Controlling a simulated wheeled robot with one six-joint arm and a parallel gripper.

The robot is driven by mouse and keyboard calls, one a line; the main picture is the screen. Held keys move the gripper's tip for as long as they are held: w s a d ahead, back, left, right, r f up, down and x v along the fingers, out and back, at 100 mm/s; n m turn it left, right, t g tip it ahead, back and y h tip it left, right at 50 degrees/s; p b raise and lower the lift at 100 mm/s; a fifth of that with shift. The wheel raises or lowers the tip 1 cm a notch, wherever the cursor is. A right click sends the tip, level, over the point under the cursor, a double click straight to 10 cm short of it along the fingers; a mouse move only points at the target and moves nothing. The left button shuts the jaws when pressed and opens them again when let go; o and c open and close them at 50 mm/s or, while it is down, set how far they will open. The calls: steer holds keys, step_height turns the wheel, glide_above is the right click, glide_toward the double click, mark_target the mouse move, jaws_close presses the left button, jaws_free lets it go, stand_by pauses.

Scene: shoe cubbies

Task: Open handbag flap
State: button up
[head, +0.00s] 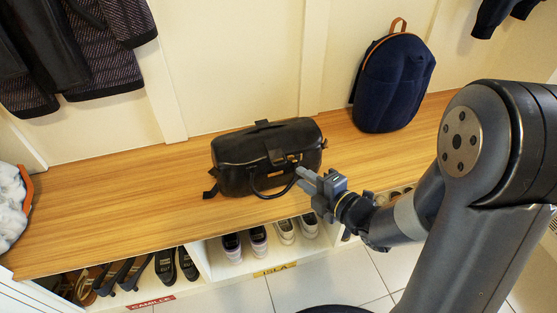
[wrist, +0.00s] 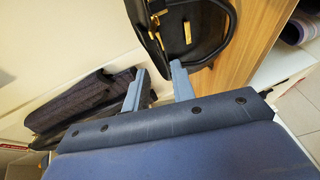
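A black leather handbag (head: 235,165) stands on the wooden bench, with its handle (head: 256,187) drooping over the front. A short dark flap (head: 274,156) with gold fittings lies against its front; it looks closed. In the wrist view the handbag (wrist: 215,38) is at the top, with gold hardware (wrist: 187,31) showing. My gripper (head: 301,177) is at the bag's front right, close to the handle and the flap. In the wrist view my gripper (wrist: 155,77) has its two fingers apart with nothing between them. Whether a finger touches the bag cannot be told.
The wooden bench (head: 120,215) has free room left of the bag. A navy backpack (head: 392,85) stands at the right against the wall. Coats (head: 85,50) hang at the upper left. Shoes (head: 258,240) fill the cubbies below. A white fluffy item (head: 10,205) sits at the left edge.

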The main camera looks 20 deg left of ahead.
mark_target(281, 164)
steer(key=b+x, duration=0.1)
steer(key=x, duration=0.8)
steer(key=shift+w+a+b, duration=0.2)
steer(key=shift+a+b, duration=0.1)
steer(key=shift+b, duration=0.05)
steer(key=shift+f, duration=0.1)
jaws_close()
steer(key=shift+s+f, duration=0.1)
